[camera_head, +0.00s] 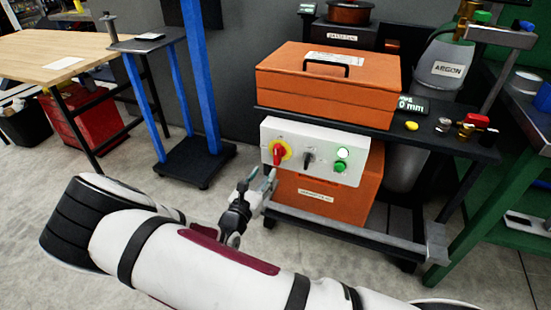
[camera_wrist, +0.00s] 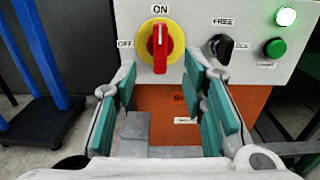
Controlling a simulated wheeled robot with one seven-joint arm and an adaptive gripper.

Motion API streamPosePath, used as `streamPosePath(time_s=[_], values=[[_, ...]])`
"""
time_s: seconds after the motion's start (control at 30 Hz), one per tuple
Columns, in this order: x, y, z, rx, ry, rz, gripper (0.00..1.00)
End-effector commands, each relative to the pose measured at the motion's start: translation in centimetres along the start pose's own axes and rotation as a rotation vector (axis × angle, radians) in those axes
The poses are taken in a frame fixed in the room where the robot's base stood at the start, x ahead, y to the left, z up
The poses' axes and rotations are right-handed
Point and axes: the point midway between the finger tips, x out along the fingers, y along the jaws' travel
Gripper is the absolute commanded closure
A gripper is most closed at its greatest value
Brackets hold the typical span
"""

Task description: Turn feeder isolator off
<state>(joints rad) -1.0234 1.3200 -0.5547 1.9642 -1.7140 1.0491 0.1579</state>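The feeder isolator appears to be the red rotary handle on a yellow disc (camera_wrist: 159,46), at the left of a white control panel (camera_head: 314,138); it also shows in the head view (camera_head: 279,154). Its handle stands vertical, in line with the ON label (camera_wrist: 160,8) above; the OFF label (camera_wrist: 125,44) is at its left. My gripper (camera_wrist: 162,72) is open and empty, its teal-padded fingers spread either side of the handle's lower end in the wrist view. In the head view, my gripper (camera_head: 266,182) is just below and left of the panel. I see no clear contact.
A black selector knob (camera_wrist: 219,47) marked FREE, a green button (camera_wrist: 274,48) and a lit white lamp (camera_wrist: 286,16) sit right of the isolator. An orange toolbox (camera_head: 330,85) stands above the panel, an orange case (camera_head: 325,200) below. Open floor lies left of the cart.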

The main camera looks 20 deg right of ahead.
Motion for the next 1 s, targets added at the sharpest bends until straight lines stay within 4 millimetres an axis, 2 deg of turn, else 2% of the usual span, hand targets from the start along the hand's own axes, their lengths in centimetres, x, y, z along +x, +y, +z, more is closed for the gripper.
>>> streamPosePath(time_s=[0.03,0.3,0.5,0.7,1.0], values=[[1.1,0.0,-0.1,0.001,-0.001,-0.002,0.62],[6.5,-0.1,-0.1,0.002,-0.001,-0.004,0.62],[9.4,0.0,-0.1,0.001,0.001,-0.002,0.62],[10.7,-0.1,-0.1,0.001,0.0,-0.002,0.62],[10.8,0.0,0.0,0.001,0.001,-0.001,0.62]])
